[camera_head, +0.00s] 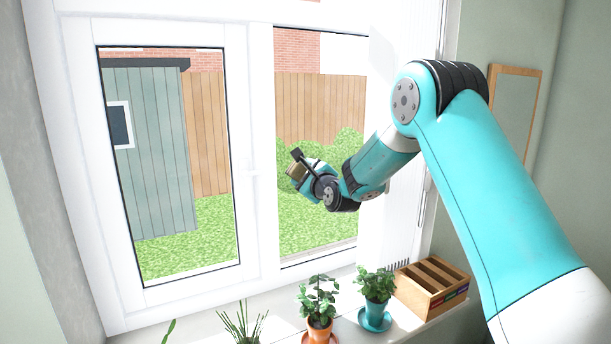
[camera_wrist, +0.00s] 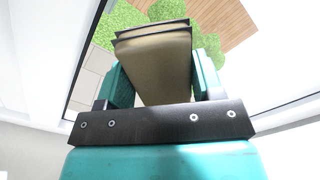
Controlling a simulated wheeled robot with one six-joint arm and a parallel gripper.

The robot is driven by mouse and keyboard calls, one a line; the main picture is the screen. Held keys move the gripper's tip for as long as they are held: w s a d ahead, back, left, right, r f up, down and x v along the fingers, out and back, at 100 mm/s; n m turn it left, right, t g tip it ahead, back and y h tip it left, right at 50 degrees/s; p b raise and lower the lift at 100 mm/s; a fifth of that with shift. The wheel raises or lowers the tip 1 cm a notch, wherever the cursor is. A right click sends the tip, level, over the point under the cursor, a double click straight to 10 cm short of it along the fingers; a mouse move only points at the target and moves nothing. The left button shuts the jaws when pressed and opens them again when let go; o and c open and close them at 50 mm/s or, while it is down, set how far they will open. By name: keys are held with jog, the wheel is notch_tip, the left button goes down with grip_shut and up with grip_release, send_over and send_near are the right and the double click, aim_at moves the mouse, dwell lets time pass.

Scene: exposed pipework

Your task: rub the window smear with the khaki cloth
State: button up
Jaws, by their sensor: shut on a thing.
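The khaki cloth (camera_wrist: 156,68) is a folded pad with dark edges at its far end. In the wrist view it sits between the two teal fingers of my gripper (camera_wrist: 160,78), which is shut on it. In the head view my gripper (camera_head: 301,172) holds the khaki cloth (camera_head: 295,172) in front of the right window pane (camera_head: 320,110). I cannot tell whether the cloth touches the glass. I cannot make out the window smear in either view; part of the pane is behind my arm and gripper.
Several potted plants stand on the sill, including one in an orange pot (camera_head: 319,327) and one in a teal pot (camera_head: 375,312). A wooden box (camera_head: 432,287) stands at the sill's right. A mirror (camera_head: 514,115) hangs at right.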

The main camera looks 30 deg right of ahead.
aim_at(325, 159)
jog(key=shift+w, duration=0.85)
dwell(0.3)
jog(key=shift+d, duration=0.15)
jog(key=shift+d+f+b, duration=0.1)
jog(key=shift+d+b, duration=0.2)
jog(key=shift+d, duration=0.7)
jog(key=shift+d+r, duration=0.35)
jog(key=shift+d, duration=0.75)
jog(key=shift+d+r, duration=0.4)
jog(key=shift+d, duration=0.75)
jog(key=shift+d+r, duration=0.35)
jog(key=shift+d, duration=0.75)
jog(key=shift+s+a+f+p, duration=0.1)
jog(key=shift+a+p, duration=0.3)
jog(key=shift+a, duration=2.7)
